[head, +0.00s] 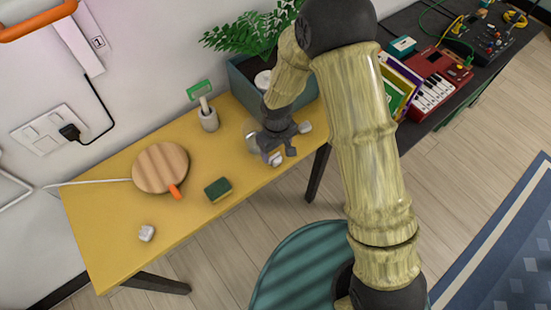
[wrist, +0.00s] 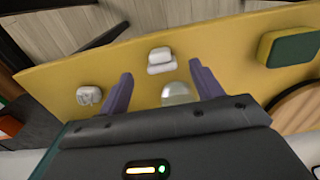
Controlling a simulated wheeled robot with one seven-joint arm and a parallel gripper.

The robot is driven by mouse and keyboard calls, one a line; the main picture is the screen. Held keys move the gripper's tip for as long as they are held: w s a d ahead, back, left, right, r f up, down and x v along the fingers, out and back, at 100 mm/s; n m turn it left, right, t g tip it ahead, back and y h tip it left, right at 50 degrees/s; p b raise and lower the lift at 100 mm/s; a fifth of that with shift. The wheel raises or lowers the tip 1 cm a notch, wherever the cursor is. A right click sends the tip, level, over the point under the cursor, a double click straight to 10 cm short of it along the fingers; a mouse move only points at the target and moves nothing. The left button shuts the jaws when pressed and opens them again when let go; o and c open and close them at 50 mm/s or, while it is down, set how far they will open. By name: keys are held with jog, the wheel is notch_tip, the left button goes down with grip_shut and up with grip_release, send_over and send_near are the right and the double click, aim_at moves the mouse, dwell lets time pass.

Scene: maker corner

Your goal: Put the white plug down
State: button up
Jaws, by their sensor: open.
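My gripper (head: 282,147) is open above the right end of the yellow table, its two fingers apart. A small stepped white piece (wrist: 160,60), which looks like the white plug, lies on the table near the front edge. In the wrist view it appears between and just past my fingertips, and nothing grips it. It also shows in the head view (head: 276,159), partly hidden by the gripper. A second small white piece (wrist: 88,95) lies beside it, outside the fingers.
A clear rounded object (wrist: 179,93) sits between the fingers, nearer the palm. A green sponge (head: 217,189), round wooden board (head: 160,166), brush holder (head: 209,119) and another white piece (head: 147,233) are on the table (head: 107,217). A planter (head: 240,88) stands behind.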

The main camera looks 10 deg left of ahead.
aim_at(276, 156)
notch_tip(276, 156, down, 5)
jog(key=shift+a+r+p, duration=0.1)
jog(key=shift+a+p, duration=0.05)
jog(key=shift+p, duration=0.45)
jog(key=shift+c, duration=0.3)
jog(key=c, duration=1.1)
jog(key=shift+r, duration=0.15)
notch_tip(276, 156, up, 10)
jog(key=shift+f+b, duration=0.15)
jog(key=shift+b, duration=0.6)
